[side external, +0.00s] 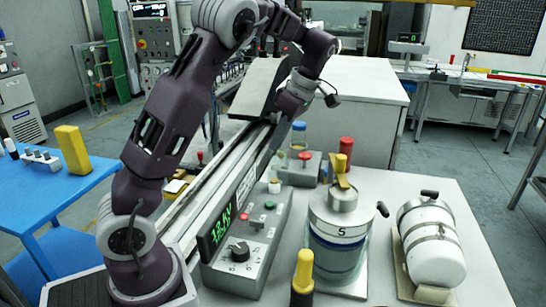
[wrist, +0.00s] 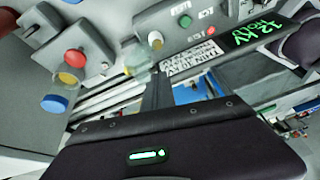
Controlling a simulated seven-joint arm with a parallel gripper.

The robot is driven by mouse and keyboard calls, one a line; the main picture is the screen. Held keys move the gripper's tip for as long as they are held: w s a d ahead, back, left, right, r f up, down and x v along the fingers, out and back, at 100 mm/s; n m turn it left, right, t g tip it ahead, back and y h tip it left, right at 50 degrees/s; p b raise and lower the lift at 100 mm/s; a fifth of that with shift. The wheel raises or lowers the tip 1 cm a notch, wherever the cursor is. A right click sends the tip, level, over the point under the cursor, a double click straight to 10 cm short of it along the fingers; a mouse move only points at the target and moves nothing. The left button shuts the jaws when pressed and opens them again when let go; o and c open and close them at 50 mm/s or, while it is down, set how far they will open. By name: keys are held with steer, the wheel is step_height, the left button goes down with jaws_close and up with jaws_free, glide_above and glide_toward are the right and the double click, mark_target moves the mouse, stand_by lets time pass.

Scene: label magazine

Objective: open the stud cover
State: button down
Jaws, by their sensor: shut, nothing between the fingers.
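My gripper (side external: 284,108) hangs at the end of my arm, above the far end of the long rail. A small clear, greenish piece (wrist: 138,60) beside a cream knob (wrist: 155,40) may be the stud cover, but I cannot tell for sure. The cream knob also shows on the grey control box in the side view (side external: 274,186). My gripper is apart from it, with nothing held.
The control box (side external: 240,270) has a green 12 kV display (side external: 222,221). Behind it are a small box with a red knob (side external: 305,155) and a blue-capped bottle (side external: 298,137). A lidded jar (side external: 338,225) and a white tank (side external: 432,245) stand at right.

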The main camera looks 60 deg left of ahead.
steer(key=shift+w+a+r, duration=0.1)
steer(key=shift+w+a, duration=0.6)
steer(key=shift+w, duration=0.05)
steer(key=shift+r, duration=0.15)
steer(key=shift+r, duration=0.65)
steer(key=s+d+r+m+t+h, duration=0.1)
steer(key=s+d+r+m+t, duration=0.1)
steer(key=d+r+m, duration=0.5)
steer(key=s+d+f+m+t+h, duration=0.1)
steer(key=s+d+f+m+t, duration=0.1)
steer(key=s+d+m, duration=0.4)
steer(key=s+d+f+m+t+h, duration=0.1)
steer(key=s+d+f+m+t, duration=0.1)
steer(key=s+d+m+t, duration=0.2)
steer(key=s+d+m, duration=0.3)
steer(key=s+m, duration=0.4)
steer(key=s, duration=0.3)
steer(key=shift+s+d+f+m+t, duration=0.3)
steer(key=shift+f, duration=0.05)
